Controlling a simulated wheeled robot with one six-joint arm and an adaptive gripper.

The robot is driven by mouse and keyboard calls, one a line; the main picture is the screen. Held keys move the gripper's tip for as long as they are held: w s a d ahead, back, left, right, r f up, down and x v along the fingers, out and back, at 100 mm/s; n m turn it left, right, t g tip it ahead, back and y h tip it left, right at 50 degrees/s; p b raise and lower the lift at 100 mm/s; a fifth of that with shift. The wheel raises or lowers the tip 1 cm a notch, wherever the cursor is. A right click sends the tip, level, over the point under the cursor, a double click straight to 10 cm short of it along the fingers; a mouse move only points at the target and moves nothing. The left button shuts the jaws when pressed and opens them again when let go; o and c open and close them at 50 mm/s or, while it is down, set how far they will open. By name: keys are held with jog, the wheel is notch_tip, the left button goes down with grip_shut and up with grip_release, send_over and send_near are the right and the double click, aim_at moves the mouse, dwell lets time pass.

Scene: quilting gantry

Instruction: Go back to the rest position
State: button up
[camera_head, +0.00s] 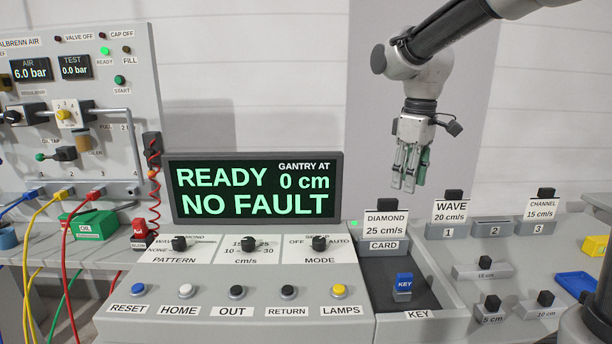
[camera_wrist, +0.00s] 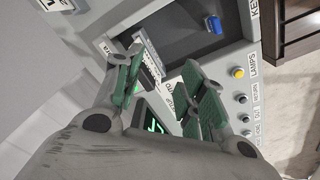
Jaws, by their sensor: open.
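My gripper (camera_head: 408,176) hangs from the arm at the upper right in the head view, fingers pointing down. It is above the diamond card (camera_head: 386,224) and the dark key tray, apart from both. In the wrist view my gripper (camera_wrist: 160,88) shows two green-padded fingers spread apart with nothing between them. The blue key (camera_head: 404,281) stands in the tray below and to the front; it also shows in the wrist view (camera_wrist: 213,25).
The console display (camera_head: 252,188) reads READY, NO FAULT, gantry at 0 cm. A row of buttons (camera_head: 236,292) lies in front of it. A wave card (camera_head: 450,212) and channel card (camera_head: 541,210) stand at right. An air panel (camera_head: 75,110) with cables stands at left.

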jog(key=s+d+f+m+t, duration=0.1)
jog(key=s+d+m, duration=0.3)
jog(key=s, duration=0.7)
jog(key=s+d+f+m+t, duration=0.1)
jog(key=s+d+m+t, duration=0.2)
jog(key=s+d+m, duration=0.2)
jog(key=shift+s+d, duration=1.65)
jog(key=shift+s, duration=1.25)
